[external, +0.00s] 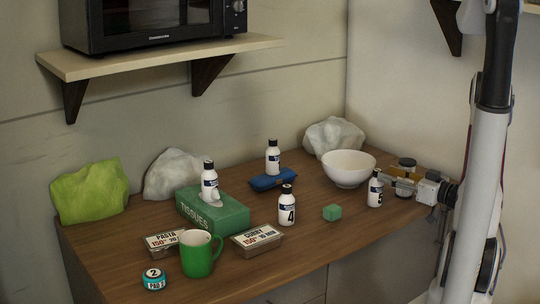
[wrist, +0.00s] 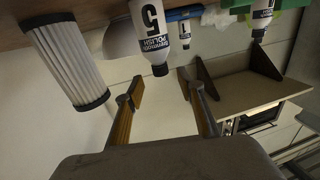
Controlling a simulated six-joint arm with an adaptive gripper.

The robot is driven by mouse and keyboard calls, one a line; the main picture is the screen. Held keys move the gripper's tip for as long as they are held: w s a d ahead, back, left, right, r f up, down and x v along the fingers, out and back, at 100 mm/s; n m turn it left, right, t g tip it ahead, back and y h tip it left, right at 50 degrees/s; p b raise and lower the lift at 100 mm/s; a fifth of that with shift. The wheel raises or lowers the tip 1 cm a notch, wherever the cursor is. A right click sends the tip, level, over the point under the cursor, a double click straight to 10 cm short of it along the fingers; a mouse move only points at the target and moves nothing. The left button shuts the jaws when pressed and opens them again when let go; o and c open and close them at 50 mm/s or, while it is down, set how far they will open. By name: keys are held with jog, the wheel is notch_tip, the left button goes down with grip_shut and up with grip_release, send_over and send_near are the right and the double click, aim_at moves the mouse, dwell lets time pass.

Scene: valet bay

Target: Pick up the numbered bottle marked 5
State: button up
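The white bottle marked 5 (external: 375,192), with a black cap, stands upright at the table's right side. It also shows upside down at the top of the wrist view (wrist: 152,30), its label facing the camera. My gripper (external: 394,181) is close to the bottle's right side in the external view. In the wrist view my gripper (wrist: 160,95) is open, with two fingers apart and nothing between them. The bottle's cap lies just beyond the fingertips, near the gap. Whether a finger touches the bottle, I cannot tell.
A dark-capped pleated cylinder (wrist: 65,60) stands close by the bottle, behind my gripper. A white bowl (external: 348,170) is behind left, a green cube (external: 332,212) left. The bottle marked 4 (external: 287,208), tissue box (external: 228,222), green mug (external: 197,256) and tins stand farther left.

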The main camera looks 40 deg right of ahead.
aim_at(377, 170)
jog(key=shift+w, duration=0.1)
jog(key=shift+w+a+f, duration=0.1)
jog(key=shift+w+a, duration=0.05)
jog(key=shift+w, duration=0.65)
jog(key=shift+w+a+f, duration=0.1)
jog(key=shift+w+a, duration=0.1)
jog(key=shift+w, duration=0.65)
jog(key=shift+w+a+f, duration=0.1)
jog(key=shift+w+a, duration=0.05)
jog(key=shift+w, duration=0.65)
grip_shut()
